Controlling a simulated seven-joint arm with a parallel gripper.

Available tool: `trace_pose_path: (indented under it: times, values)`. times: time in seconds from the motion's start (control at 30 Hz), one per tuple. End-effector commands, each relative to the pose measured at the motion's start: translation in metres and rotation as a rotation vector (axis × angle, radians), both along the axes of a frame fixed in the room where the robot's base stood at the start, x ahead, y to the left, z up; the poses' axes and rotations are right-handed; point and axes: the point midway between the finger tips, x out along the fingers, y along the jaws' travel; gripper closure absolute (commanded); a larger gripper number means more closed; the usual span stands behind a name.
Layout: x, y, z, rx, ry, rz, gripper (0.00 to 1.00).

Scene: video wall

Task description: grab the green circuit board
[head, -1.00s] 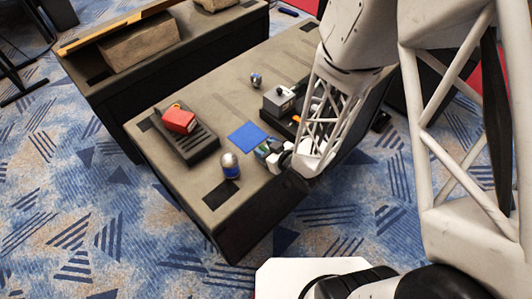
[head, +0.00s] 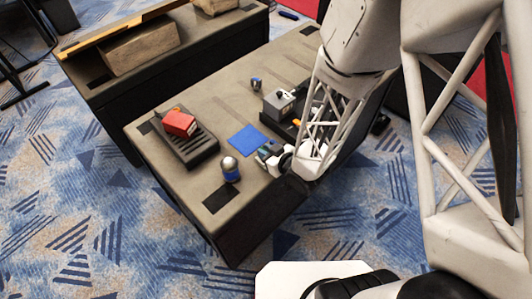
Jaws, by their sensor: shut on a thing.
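My gripper (head: 272,157) is low over the front right part of the grey table, at the end of my white lattice arm. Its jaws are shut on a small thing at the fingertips. The green circuit board (head: 266,150) seems to be that thing, showing only as a small dark teal patch. The fingers hide most of it, and I cannot tell whether it touches the table.
A blue square (head: 246,138) lies just left of my gripper. A silver-and-blue rounded object (head: 230,170) stands nearby. A red box (head: 179,123) sits on a black ribbed tray (head: 199,150). A grey device (head: 279,103) and a small metallic object (head: 256,83) are behind.

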Motion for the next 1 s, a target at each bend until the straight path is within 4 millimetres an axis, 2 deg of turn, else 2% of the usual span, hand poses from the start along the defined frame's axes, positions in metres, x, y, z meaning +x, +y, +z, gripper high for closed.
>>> trace_pose_path:
  times: [0.37, 1.0]
  values:
    - [0.000, 0.000, 0.032, 0.001, -0.004, 0.000, 1.00]
    - [-0.111, -0.043, 0.043, -0.001, -0.001, -0.003, 1.00]
